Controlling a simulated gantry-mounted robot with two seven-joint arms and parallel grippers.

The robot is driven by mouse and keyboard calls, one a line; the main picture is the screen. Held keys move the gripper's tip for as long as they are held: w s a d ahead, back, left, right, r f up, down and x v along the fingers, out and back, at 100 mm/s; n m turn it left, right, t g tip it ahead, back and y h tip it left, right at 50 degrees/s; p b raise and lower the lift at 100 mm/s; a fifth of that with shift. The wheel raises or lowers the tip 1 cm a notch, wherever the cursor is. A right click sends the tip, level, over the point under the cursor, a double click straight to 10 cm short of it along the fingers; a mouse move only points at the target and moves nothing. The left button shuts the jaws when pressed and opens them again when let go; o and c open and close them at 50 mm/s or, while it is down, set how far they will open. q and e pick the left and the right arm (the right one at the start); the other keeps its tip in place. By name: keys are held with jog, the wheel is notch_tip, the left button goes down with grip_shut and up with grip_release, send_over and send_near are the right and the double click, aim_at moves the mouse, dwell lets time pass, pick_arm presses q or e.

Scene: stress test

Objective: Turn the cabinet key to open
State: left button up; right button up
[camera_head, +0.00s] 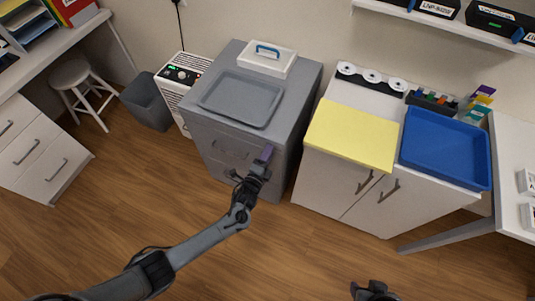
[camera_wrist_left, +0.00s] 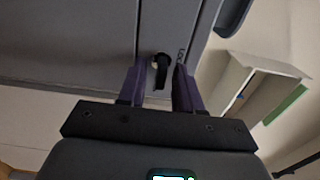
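The grey cabinet (camera_head: 300,82) stands against the wall in the head view. My left gripper (camera_head: 266,153) is at the upper right of its front face. In the left wrist view the black key (camera_wrist_left: 160,70) projects from the cabinet front beside small lettering. My left gripper (camera_wrist_left: 159,88) is open, with one purple finger on each side of the key. Gaps show between the fingers and the key. The key is hidden behind the gripper in the head view. A dark part of my right arm (camera_head: 373,291) shows at the bottom edge; its finger opening cannot be made out.
A grey tray (camera_head: 240,98) and a white box with a blue handle (camera_head: 268,61) lie on the cabinet top. A white cabinet (camera_head: 335,178) with a yellow top stands close on the right. A grey bin (camera_head: 147,103) is left. The floor in front is clear.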

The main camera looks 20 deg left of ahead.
pick_arm(q)
jog(key=shift+s, duration=0.1)
jog(key=s+p, duration=0.3)
jog(key=s, duration=0.7)
jog(key=shift+s+a, duration=0.3)
jog(key=shift+a, duration=0.05)
